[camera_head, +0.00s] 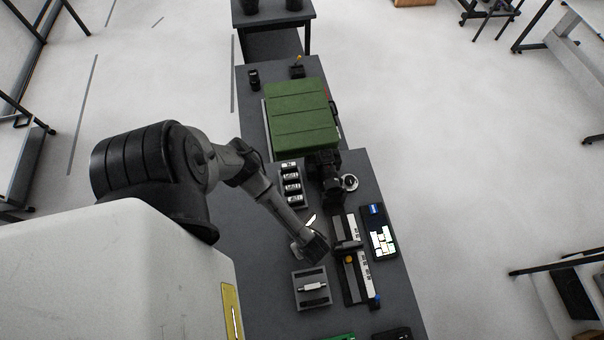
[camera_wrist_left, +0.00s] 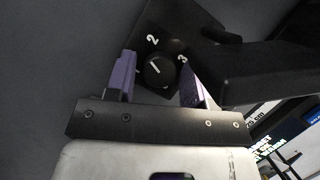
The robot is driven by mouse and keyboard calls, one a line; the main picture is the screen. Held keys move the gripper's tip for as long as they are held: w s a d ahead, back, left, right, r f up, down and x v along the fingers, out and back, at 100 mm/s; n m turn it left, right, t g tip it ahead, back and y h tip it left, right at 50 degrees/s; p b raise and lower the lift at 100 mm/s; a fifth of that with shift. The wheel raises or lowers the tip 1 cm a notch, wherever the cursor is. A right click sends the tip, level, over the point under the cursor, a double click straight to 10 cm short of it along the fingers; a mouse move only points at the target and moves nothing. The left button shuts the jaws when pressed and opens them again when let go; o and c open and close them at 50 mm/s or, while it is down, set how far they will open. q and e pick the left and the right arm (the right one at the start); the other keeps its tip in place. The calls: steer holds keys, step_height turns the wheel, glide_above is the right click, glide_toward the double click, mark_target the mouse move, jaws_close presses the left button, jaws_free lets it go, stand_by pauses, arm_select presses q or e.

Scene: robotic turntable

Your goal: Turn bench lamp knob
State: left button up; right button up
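In the left wrist view a round black knob (camera_wrist_left: 159,71) with a white pointer line sits on a dark square plate (camera_wrist_left: 180,22) marked with white numerals, 2 and 3 clearly legible. The pointer line aims to the upper left. My left gripper (camera_wrist_left: 156,82) is open, with one purple finger on each side of the knob. A gap shows between each finger and the knob. In the head view my left arm reaches over the bench; its fingers and the knob are hidden there. My right gripper is in neither view.
The dark bench (camera_head: 245,220) holds a green case (camera_head: 302,115), a black stand-like object (camera_head: 325,170), a rack of small items (camera_head: 291,184), a tray (camera_head: 312,288), a device with white keys (camera_head: 380,235) and black rail-like fixtures (camera_head: 347,260). A dark bar (camera_wrist_left: 265,65) lies close right of the fingers.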

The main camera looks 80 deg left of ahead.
arm_select(q)
steer(key=c, duration=0.7)
steer(key=shift+r+p, duration=0.15)
steer(key=shift+p, duration=0.15)
steer(key=m+p, duration=0.2)
steer(key=shift+r+m+t, duration=0.1)
steer(key=shift+m+t, duration=0.2)
steer(key=shift+t, duration=0.1)
steer(key=shift+f+m+t+p, duration=0.25)
steer(key=shift+m+t+p, duration=0.15)
steer(key=shift+m, duration=0.5)
steer(key=o, duration=0.9)
steer(key=v, duration=1.4)
steer(key=shift+s+f, duration=0.1)
